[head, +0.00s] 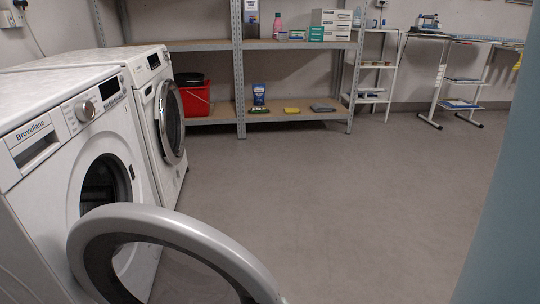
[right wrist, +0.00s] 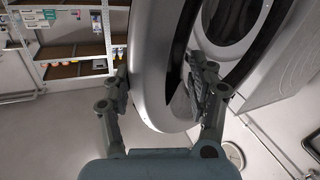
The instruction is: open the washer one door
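The near white washer (head: 60,125), marked Brovellane, stands at the left in the head view. Its round door (head: 180,232) is swung far out from the front, and the dark drum opening (head: 98,185) shows. In the right wrist view, a silver door rim (right wrist: 150,75) runs between the fingers of my right gripper (right wrist: 158,85). The fingers are wide apart, one on each side of the rim; whether they touch it is unclear. A round opening (right wrist: 232,20) shows behind. My right gripper is hidden in the head view, and my left gripper is in neither view.
A second white washer (head: 150,80) stands just beyond, its round door (head: 171,122) at its front. Shelving (head: 240,95) with a red bucket (head: 195,100) lines the back wall. A white rack (head: 375,75) and folding stand (head: 440,80) are farther right. The grey floor (head: 330,195) is clear.

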